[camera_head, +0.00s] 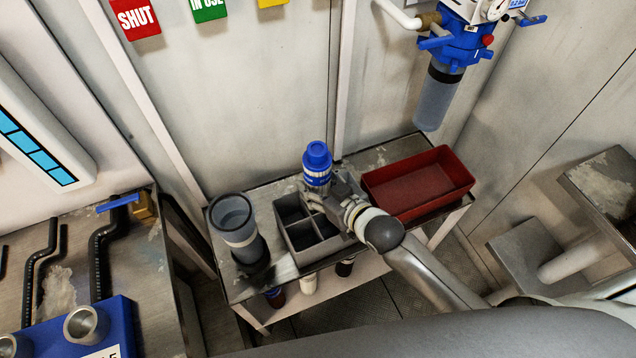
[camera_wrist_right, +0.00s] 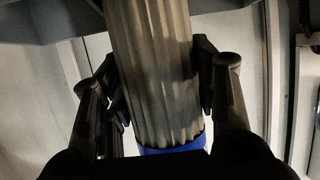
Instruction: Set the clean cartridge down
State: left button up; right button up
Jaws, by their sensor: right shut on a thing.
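The clean cartridge (camera_head: 317,167) shows its blue cap and blue-and-white band above my right gripper in the head view. My right gripper (camera_head: 334,195) is shut on it, over the grey divided crate (camera_head: 298,258) on the small table. In the right wrist view the pale pleated body of the cartridge (camera_wrist_right: 155,70) stands between the two dark fingers, with a blue end at the bottom of the picture. The cartridge's lower part is hidden by the gripper in the head view, so I cannot tell whether it touches the crate. My left gripper is not in view.
A red tray (camera_head: 420,182), empty, sits right of the crate. A grey cylindrical housing (camera_head: 238,226) stands at the table's left end. A blue-headed filter unit (camera_head: 452,50) hangs on the wall behind. Several bottles stand on the lower shelf. A blue block (camera_head: 100,325) is at lower left.

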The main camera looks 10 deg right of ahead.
jog(key=shift+f, duration=0.5)
jog(key=o, duration=1.1)
jog(key=shift+r, duration=0.1)
jog(key=shift+r, duration=0.4)
jog(key=shift+s+d+r, duration=0.1)
jog(key=shift+s+r, duration=0.1)
jog(key=shift+s, duration=0.05)
jog(key=v, duration=1.1)
jog(key=shift+s+d, duration=0.1)
jog(key=shift+s, duration=0.1)
